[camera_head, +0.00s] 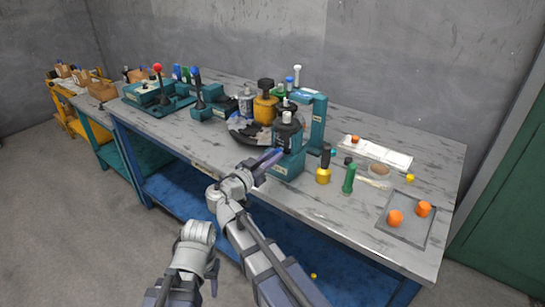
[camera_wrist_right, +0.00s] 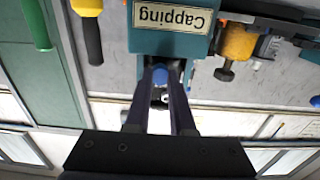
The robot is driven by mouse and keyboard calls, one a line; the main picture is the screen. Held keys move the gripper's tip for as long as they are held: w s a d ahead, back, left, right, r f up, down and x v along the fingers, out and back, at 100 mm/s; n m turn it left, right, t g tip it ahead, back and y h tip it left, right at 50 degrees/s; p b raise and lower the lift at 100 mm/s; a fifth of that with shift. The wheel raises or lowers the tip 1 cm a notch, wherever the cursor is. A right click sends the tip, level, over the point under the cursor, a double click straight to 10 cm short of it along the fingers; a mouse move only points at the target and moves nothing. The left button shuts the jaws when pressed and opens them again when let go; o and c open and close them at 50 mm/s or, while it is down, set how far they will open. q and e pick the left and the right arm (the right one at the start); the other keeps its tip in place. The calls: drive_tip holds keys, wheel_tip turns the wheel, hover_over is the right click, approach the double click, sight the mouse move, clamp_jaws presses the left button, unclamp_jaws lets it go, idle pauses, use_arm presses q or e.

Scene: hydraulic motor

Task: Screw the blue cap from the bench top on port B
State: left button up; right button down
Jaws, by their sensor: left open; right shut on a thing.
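The blue cap (camera_wrist_right: 160,76) is between the fingertips of my right gripper (camera_wrist_right: 162,82) in the right wrist view. In the head view the right gripper (camera_head: 272,157) is at the front of the teal capping stand (camera_head: 287,167), and the cap is too small to make out there. The dark motor (camera_head: 288,134) sits on this stand with a white piece on top. I cannot tell which opening is port B, nor whether the cap touches a port. My left gripper (camera_head: 213,281) is low in front of the bench, partly hidden by its own arm, open and apart from the parts.
Right of the stand stand a yellow-and-black tool (camera_head: 324,167) and a green tool (camera_head: 348,179). A grey tray (camera_head: 408,236) holds two orange caps (camera_head: 395,218). Teal fixtures with a red knob (camera_head: 157,67) are at the left. The bench's front left stretch (camera_head: 160,130) is clear.

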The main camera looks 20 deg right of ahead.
drive_tip(key=shift+w+d, duration=0.15)
drive_tip(key=shift+d, duration=0.05)
idle(0.6)
drive_tip(key=shift+m, duration=1)
drive_tip(key=c, duration=0.9)
unclamp_jaws()
drive_tip(key=shift+a, duration=0.2)
